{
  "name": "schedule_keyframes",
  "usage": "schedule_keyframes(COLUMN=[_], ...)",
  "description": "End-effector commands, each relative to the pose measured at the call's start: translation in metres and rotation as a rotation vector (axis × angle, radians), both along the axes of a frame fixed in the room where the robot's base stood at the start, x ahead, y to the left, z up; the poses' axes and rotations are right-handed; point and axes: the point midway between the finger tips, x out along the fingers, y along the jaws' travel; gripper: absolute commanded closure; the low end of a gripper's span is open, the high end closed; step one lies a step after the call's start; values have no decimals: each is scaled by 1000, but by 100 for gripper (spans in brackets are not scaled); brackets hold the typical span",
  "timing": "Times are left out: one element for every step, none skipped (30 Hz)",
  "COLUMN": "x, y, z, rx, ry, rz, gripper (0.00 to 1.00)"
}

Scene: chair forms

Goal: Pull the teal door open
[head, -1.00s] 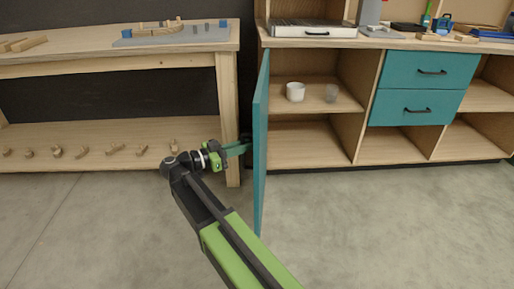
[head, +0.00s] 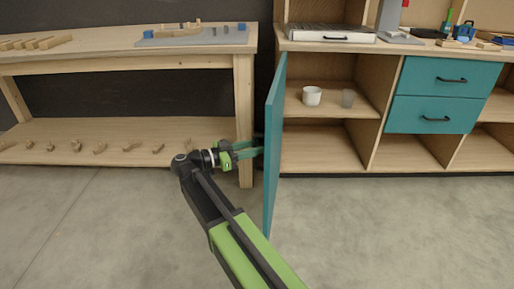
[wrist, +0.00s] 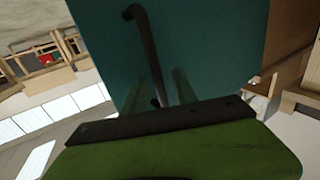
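The teal door (head: 274,150) of the cabinet stands swung wide open, seen nearly edge-on in the head view. Its outer face fills much of the wrist view (wrist: 215,45). A dark bar handle (wrist: 147,50) is on that face. My gripper (head: 258,149) is on the left side of the door, close to its outer face. In the wrist view its two green fingers (wrist: 127,75) are apart, with the handle between them and visible gaps at the sides. The head view does not show the handle clearly.
Behind the door, the open compartment holds a white cup (head: 312,96) and a grey cup (head: 348,98). Teal drawers (head: 445,95) are to the right. A wooden workbench (head: 244,120) stands close on the left, its leg near my gripper. The floor in front (head: 380,230) is clear.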

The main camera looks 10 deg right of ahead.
Motion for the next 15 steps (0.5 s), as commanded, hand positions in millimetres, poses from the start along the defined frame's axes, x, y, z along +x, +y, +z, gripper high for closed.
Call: schedule_keyframes(x=[0, 0, 0, 0, -1, -2, -3, -5, -7, -9, -11, -14, -16, -18, -22], y=[0, 0, 3, 5, 9, 15, 20, 27, 37, 45, 54, 65, 74, 82, 93], z=[0, 0, 0, 0, 0, 0, 0, 0, 0, 0, 0, 0, 0, 0, 0], rx=[0, 0, 0, 0, 0, 0, 0, 0, 0, 0, 0, 0, 0, 0, 0], ry=[0, 0, 0, 0, 0, 0, 0, 0, 0, 0, 0, 0, 0, 0, 0], rz=[0, 0, 1, 2, 3, 3, 3, 3, 4, 3, 4, 4, 4, 4, 3], gripper=[66, 66, 66, 66, 66, 66, 66, 66, 66, 66, 66, 66, 66, 66, 66])
